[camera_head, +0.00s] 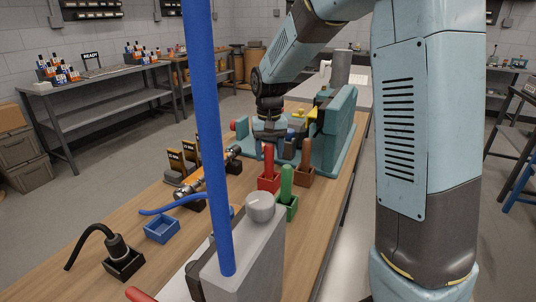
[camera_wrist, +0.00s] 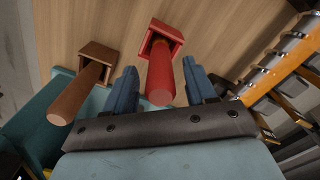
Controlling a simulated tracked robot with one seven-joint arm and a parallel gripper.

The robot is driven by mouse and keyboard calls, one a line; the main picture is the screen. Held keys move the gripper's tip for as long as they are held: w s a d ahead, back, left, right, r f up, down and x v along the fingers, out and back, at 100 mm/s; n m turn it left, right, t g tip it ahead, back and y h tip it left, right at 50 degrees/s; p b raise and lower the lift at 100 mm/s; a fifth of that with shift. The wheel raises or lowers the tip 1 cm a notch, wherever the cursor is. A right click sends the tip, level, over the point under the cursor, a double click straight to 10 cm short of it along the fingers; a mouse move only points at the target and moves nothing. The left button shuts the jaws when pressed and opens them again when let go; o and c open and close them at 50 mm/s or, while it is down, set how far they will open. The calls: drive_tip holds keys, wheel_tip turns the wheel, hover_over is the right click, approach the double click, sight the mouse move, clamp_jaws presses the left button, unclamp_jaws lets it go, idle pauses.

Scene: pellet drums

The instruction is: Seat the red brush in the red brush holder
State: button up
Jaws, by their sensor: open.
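The red brush (camera_head: 268,160) stands roughly upright with its lower end inside the red brush holder (camera_head: 268,184), a small square box on the wooden bench. In the wrist view the brush's handle (camera_wrist: 160,82) points toward the camera and its foot is within the red holder (camera_wrist: 175,33). How deep it sits cannot be seen. My gripper (camera_wrist: 160,66) is open, with one blue-grey finger on each side of the red handle and gaps visible on both sides. In the head view my gripper (camera_head: 270,138) is just above the brush.
A brown brush (camera_head: 306,152) in a brown holder and a green brush (camera_head: 286,180) in a green holder stand close by. An empty blue holder (camera_head: 161,229) is nearer the front left. A teal fixture (camera_head: 340,130) stands behind. A blue pole (camera_head: 208,130) crosses the head view.

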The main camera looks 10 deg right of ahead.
wheel_tip(320, 180, up, 11)
drive_tip(key=shift+d+r, duration=0.1)
drive_tip(key=shift+r, duration=0.1)
drive_tip(key=s+d+r+t, duration=0.2)
drive_tip(key=s+d, duration=0.2)
drive_tip(key=s, duration=0.3)
drive_tip(key=s+d+r+t, duration=0.1)
drive_tip(key=s+d+r, duration=0.2)
drive_tip(key=s+d, duration=0.3)
drive_tip(key=s+d+f+t, duration=0.1)
drive_tip(key=s, duration=0.6)
drive_tip(key=s+d+f+t, duration=0.1)
drive_tip(key=s+d+f, duration=0.1)
drive_tip(key=s, duration=0.5)
drive_tip(key=shift+s+m+t, duration=0.15)
drive_tip(key=shift+m+t, duration=0.15)
drive_tip(key=shift+t, duration=0.1)
drive_tip(key=shift+f, duration=0.1)
